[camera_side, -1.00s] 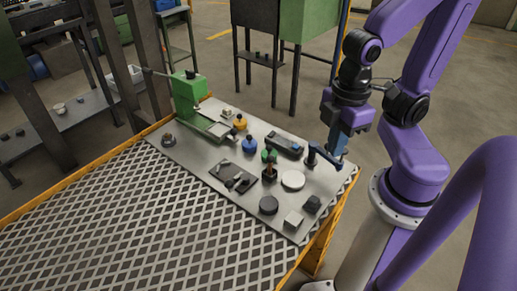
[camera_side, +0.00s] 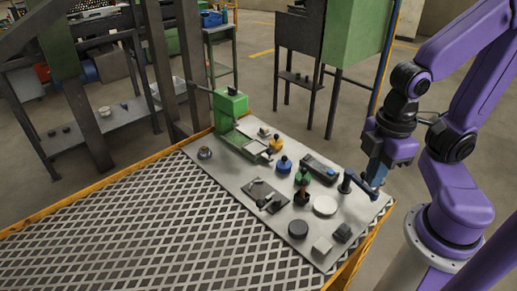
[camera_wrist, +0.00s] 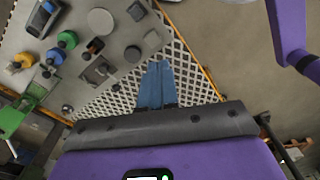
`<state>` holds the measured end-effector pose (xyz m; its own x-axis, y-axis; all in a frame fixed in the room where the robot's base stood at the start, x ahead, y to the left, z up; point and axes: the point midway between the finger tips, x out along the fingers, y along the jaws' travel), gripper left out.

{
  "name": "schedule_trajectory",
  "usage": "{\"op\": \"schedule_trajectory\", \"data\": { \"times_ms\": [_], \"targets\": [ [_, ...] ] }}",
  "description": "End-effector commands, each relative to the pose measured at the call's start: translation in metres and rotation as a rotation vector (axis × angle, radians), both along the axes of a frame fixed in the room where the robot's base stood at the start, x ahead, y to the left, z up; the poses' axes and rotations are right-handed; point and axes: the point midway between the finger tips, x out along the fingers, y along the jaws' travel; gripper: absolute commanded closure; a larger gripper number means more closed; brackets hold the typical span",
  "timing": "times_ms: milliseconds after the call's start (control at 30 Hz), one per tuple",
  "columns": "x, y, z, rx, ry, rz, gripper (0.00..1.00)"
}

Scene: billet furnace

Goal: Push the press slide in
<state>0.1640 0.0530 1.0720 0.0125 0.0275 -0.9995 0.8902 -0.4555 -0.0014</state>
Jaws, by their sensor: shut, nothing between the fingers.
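The green press (camera_side: 230,105) stands upright at the far left end of the grey board in the side view. Its slide (camera_side: 252,148), a pale plate on a green rail, sticks out from it toward the lower right. In the wrist view the press (camera_wrist: 12,118) is at the left edge, with the slide (camera_wrist: 37,91) beside it. My gripper (camera_side: 375,183) has blue fingers and hangs at the opposite, right end of the board, well away from the slide. In the wrist view its fingers (camera_wrist: 158,68) are together and empty.
Blue, yellow and green-topped knobs, a dark box (camera_side: 320,167), a white disc (camera_side: 325,205) and a black disc (camera_side: 298,229) stand between gripper and press. The mesh tabletop (camera_side: 130,225) is clear.

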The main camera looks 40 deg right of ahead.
Motion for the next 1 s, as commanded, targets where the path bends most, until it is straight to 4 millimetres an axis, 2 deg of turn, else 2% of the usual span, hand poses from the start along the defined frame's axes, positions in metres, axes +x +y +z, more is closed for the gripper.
{"op": "schedule_trajectory", "data": {
  "times_ms": [367, 400, 467, 500, 567, 667, 767, 1000],
  "targets": [
    [0.0, 0.0, 0.0, 0.0, 0.0, 0.0, 1.0],
    [0.0, 0.0, 0.0, 0.0, 0.0, 0.0, 0.97],
    [0.001, 0.0, 0.0, 0.0, 0.0, -0.003, 0.77],
    [0.002, 0.001, 0.0, 0.001, 0.001, -0.01, 0.64],
    [0.008, 0.004, 0.002, 0.001, 0.004, -0.031, 0.46],
    [0.026, 0.013, 0.004, 0.003, 0.014, -0.099, 0.46],
    [0.056, 0.024, 0.008, 0.009, 0.026, -0.2, 0.46],
    [0.143, 0.033, 0.009, 0.032, 0.06, -0.465, 0.46]
  ]
}}
